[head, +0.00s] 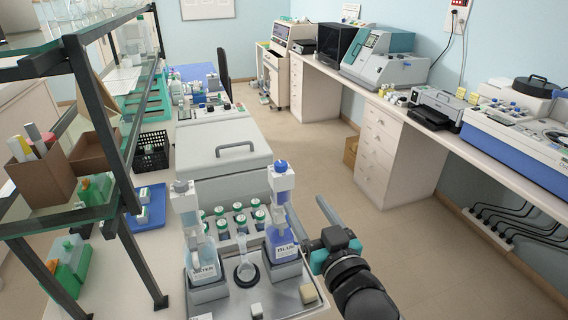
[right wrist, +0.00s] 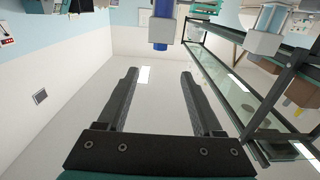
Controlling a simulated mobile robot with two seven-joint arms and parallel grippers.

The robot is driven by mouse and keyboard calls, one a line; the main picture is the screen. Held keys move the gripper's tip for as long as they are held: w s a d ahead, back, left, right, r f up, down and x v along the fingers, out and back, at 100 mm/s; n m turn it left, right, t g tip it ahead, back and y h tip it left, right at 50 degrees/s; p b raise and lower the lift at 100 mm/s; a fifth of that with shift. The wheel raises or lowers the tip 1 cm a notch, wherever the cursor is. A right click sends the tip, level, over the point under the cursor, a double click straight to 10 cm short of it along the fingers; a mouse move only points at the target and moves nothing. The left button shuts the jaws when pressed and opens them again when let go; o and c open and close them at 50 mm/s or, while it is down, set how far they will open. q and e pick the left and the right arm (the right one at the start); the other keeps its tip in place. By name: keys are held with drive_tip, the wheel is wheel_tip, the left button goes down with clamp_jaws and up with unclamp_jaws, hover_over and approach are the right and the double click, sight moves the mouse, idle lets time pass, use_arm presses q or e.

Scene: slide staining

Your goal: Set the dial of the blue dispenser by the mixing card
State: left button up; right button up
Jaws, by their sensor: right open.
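The blue dispenser (head: 283,240) stands upright on a grey tray, a bottle of blue liquid with a white label and a clear-and-white pump head under a blue cap. In the right wrist view its pump head (right wrist: 162,30) shows upside down at the top, beyond the fingertips. Its dial setting is too small to read. My right gripper (head: 314,228) is just right of the bottle, open and empty; its two dark fingers (right wrist: 158,75) are spread wide in the wrist view. I cannot make out a mixing card. My left gripper is not in view.
A second dispenser (head: 201,255) with a grey cap stands left on the same tray (head: 236,304), with a small flask (head: 246,268) between. Several green-capped jars stand behind. A dark-framed glass shelf (head: 100,110) rises at left. The aisle floor at right is clear.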

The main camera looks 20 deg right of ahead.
sight(283, 168)
drive_tip(key=w+p, duration=0.2)
drive_tip(key=w, duration=1)
drive_tip(key=shift+w+a, duration=0.2)
drive_tip(key=shift+w, duration=1.05)
drive_tip(key=shift+c, duration=0.4)
clamp_jaws()
